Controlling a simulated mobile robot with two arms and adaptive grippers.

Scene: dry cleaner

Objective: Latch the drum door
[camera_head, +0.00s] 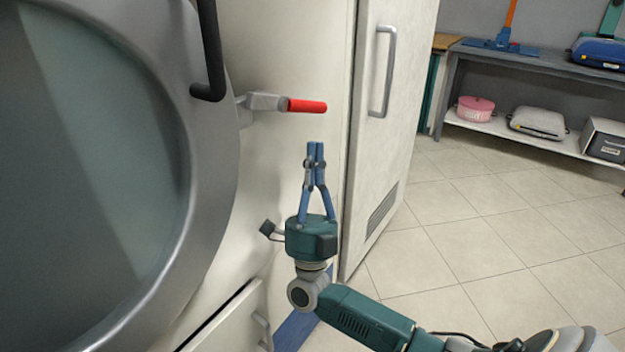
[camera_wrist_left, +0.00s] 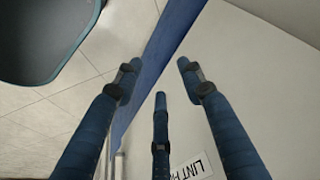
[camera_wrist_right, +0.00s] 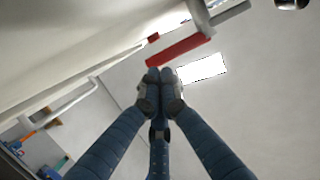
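The drum door (camera_head: 200,190) is a large round grey door with a glass middle at the left of the head view. It has a dark bar handle (camera_head: 211,60). At its right edge a metal latch lever with a red grip (camera_head: 307,106) sticks out to the right. My right gripper (camera_head: 316,146) is just below the red grip, pointing up, fingertips together and nothing between them. In the right wrist view the red grip (camera_wrist_right: 180,49) lies just beyond the closed fingertips (camera_wrist_right: 160,76), apart from them or barely touching. My left gripper (camera_wrist_left: 155,80) is open and empty.
A pale cabinet door with a grey handle (camera_head: 383,70) stands right of the machine. A shelf unit (camera_head: 540,65) with a pink box (camera_head: 475,109) and cases is at the back right. The tiled floor (camera_head: 480,240) is clear. A lint label (camera_wrist_left: 192,168) shows near the left gripper.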

